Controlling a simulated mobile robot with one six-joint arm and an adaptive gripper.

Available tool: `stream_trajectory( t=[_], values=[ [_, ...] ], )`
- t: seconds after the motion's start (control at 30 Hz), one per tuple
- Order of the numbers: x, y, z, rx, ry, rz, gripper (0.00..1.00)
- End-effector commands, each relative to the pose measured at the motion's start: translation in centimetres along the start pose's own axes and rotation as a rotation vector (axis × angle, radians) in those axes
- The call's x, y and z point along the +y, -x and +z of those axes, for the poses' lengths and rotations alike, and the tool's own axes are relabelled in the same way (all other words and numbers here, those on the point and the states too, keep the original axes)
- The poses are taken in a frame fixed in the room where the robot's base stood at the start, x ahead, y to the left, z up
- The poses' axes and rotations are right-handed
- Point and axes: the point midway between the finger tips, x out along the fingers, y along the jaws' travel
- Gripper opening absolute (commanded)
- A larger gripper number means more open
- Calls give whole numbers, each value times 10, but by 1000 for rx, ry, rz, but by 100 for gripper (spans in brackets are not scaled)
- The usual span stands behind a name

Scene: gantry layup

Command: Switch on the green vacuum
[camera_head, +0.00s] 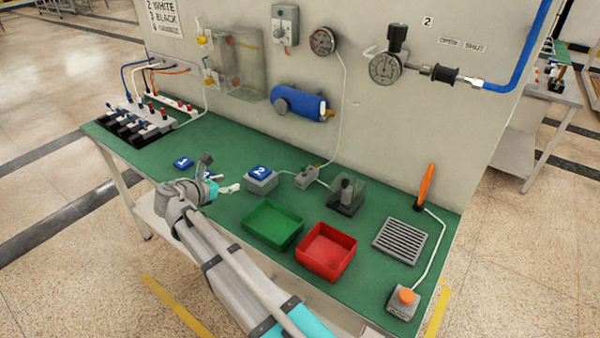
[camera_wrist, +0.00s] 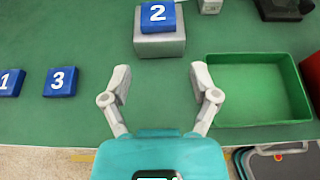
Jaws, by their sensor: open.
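I cannot pick out anything plainly marked as a green vacuum. Candidate controls in the head view are a grey box with a knob (camera_head: 285,25) on the wall panel and a bank of black and white units (camera_head: 138,122) at the bench's far left. A box with an orange button (camera_head: 404,300) sits at the near right corner. A blue tank (camera_head: 300,103) and a round gauge (camera_head: 322,41) are on the panel. My gripper (camera_head: 226,188) is open and empty over the green bench, left of the green tray (camera_head: 272,225). In the wrist view its fingers (camera_wrist: 160,80) point towards a grey block.
Blue tile 2 (camera_wrist: 158,16) sits on the grey block (camera_wrist: 160,42). Blue tiles 1 (camera_wrist: 10,82) and 3 (camera_wrist: 60,81) lie left of my fingers. A red tray (camera_head: 326,252), a slotted grey plate (camera_head: 399,241) and an orange tool (camera_head: 426,184) stand right. A valve gauge (camera_head: 385,68) projects from the panel.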

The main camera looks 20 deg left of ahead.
Motion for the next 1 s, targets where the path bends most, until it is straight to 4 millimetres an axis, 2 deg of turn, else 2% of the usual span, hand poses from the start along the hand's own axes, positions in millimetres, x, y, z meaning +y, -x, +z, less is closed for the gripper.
stream_trajectory(
  t=[0.03, 0.17, 0.33, 0.5, 0.7, 1.0],
  values=[
    [-4, -2, 1, 2, 0, -1, 55],
    [-17, -10, 4, 15, 0, -2, 31],
    [-45, -25, 10, 40, 2, -4, 0],
    [-75, -41, 16, 69, 1, -5, 0],
    [-100, -54, 20, 94, -1, -3, 0],
    [-108, -59, 20, 104, -1, -1, 0]
  ],
)
